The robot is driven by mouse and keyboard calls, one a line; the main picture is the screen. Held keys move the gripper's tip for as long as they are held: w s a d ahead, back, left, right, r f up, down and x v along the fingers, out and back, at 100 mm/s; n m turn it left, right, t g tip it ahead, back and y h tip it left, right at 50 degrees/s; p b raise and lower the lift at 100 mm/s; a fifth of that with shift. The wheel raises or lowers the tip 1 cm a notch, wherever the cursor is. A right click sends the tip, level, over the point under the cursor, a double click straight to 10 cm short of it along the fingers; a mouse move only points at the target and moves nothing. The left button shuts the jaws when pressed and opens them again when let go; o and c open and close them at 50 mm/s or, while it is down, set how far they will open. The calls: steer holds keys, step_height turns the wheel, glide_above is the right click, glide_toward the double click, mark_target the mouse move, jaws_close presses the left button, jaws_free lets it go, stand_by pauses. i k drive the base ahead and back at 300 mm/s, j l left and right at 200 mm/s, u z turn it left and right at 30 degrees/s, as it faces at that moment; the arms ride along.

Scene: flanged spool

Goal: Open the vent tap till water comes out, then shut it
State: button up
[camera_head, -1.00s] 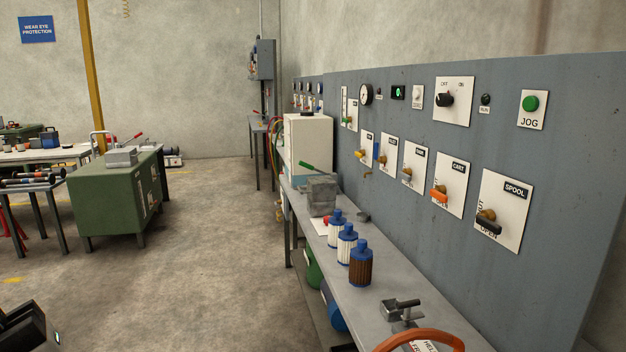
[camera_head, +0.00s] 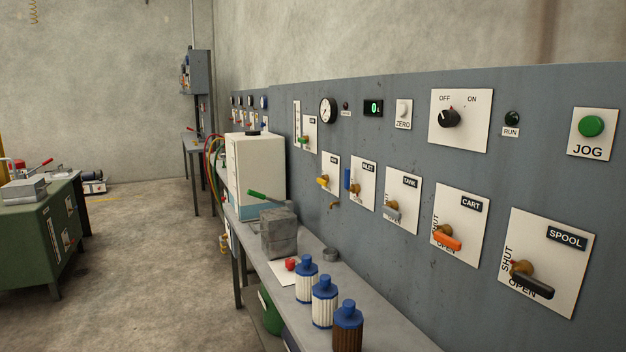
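A tap with a yellow handle (camera_head: 323,181) sits on a white plate (camera_head: 333,166) in the lower row of the grey panel, at the far end of that row. Its black label is too small to read surely, but it looks like the vent tap. The yellow handle points left, roughly level. A small brass spout (camera_head: 334,206) sticks out just below the plate; I see no water at it. My gripper is not in view.
Taps with blue (camera_head: 347,180), grey (camera_head: 393,211), orange (camera_head: 447,238) and black (camera_head: 533,287) handles share the row. The bench (camera_head: 378,323) below holds filters (camera_head: 323,302), a grey block (camera_head: 278,234) and a white tank (camera_head: 256,172). Floor (camera_head: 150,260) left of the bench is clear.

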mark_target(323, 180)
steer(key=i+j, duration=0.4)
steer(key=i, duration=0.2)
steer(key=i+j, duration=0.45)
steer(key=i, duration=0.2)
steer(key=i+j, duration=0.4)
steer(key=i, duration=0.2)
steer(key=i+j, duration=0.45)
steer(key=i, duration=0.15)
